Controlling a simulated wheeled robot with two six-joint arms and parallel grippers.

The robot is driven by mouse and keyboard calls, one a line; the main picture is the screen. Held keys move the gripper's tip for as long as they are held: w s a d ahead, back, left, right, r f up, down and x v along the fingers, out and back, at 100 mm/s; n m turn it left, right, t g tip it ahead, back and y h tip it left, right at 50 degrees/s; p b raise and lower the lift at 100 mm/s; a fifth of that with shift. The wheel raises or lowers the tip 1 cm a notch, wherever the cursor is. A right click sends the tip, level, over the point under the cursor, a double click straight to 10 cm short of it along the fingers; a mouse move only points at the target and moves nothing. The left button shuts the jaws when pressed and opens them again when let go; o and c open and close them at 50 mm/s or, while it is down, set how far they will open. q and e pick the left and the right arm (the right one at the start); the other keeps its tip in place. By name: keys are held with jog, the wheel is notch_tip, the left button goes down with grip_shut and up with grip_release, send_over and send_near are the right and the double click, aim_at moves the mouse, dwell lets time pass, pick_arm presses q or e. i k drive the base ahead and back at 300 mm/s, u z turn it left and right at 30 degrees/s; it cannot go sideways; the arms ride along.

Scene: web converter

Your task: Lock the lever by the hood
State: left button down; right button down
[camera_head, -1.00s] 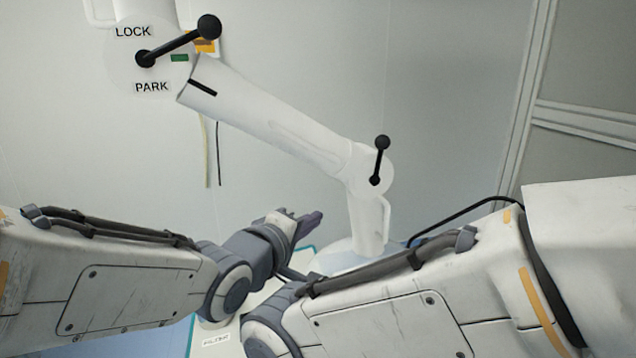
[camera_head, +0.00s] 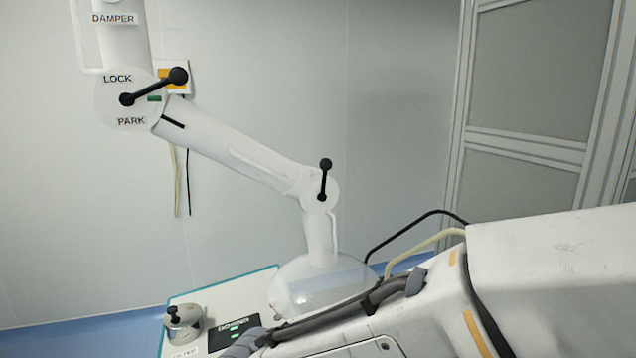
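The clear hood (camera_head: 318,285) hangs at the lower end of a white jointed arm (camera_head: 235,150), over a pale table. By the hood, at the elbow joint, a small black lever (camera_head: 325,180) with a ball knob points nearly straight up. A larger black lever (camera_head: 153,88) sits on the upper joint disc, between the LOCK (camera_head: 117,78) and PARK (camera_head: 131,121) labels. It points right and slightly up. My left gripper is out of view.
A metal pot (camera_head: 184,325) with a black knob stands on the pale table (camera_head: 230,292), beside a dark panel with green marks (camera_head: 236,328). Cables hang on the wall at left. A framed partition (camera_head: 545,90) stands at right.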

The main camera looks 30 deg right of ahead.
aim_at(325, 164)
jog(key=k, duration=1.3)
jog(key=z, duration=0.65)
jog(key=i, duration=0.45)
jog(key=z, duration=0.75)
jog(key=i, duration=0.7)
jog(key=u, duration=0.65)
jog(key=i, duration=0.5)
jog(key=u, duration=0.55)
